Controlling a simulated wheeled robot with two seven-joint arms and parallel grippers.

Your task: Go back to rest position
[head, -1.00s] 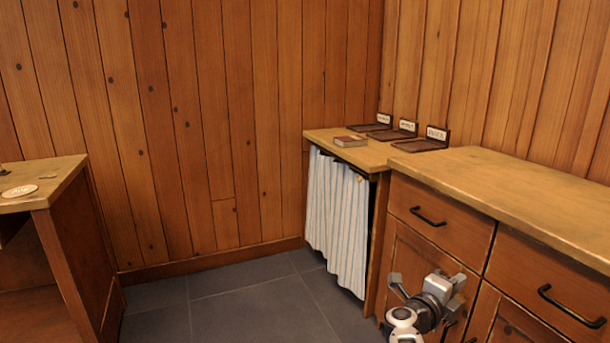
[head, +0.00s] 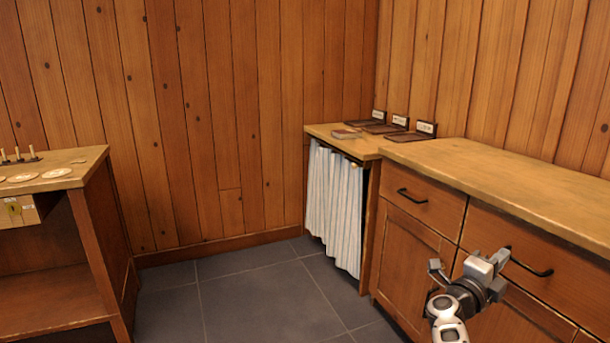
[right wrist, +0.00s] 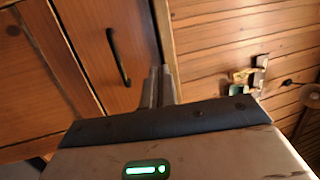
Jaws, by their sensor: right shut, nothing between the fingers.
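My right gripper (head: 470,262) is at the lower right of the head view, in front of the wooden cabinet (head: 412,238) and below its worktop. It is shut and empty. In the right wrist view its fingers (right wrist: 160,86) stand together, with a cabinet drawer and its dark handle (right wrist: 118,57) beyond them to the left. My left gripper is in neither view.
The worktop (head: 500,185) runs along the right. Several labelled dark trays (head: 408,137) and a small book (head: 346,134) lie at its far end, above a striped curtain (head: 334,208). A wooden bench (head: 95,240) with round discs (head: 55,173) stands left. The grey floor (head: 255,300) between is clear.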

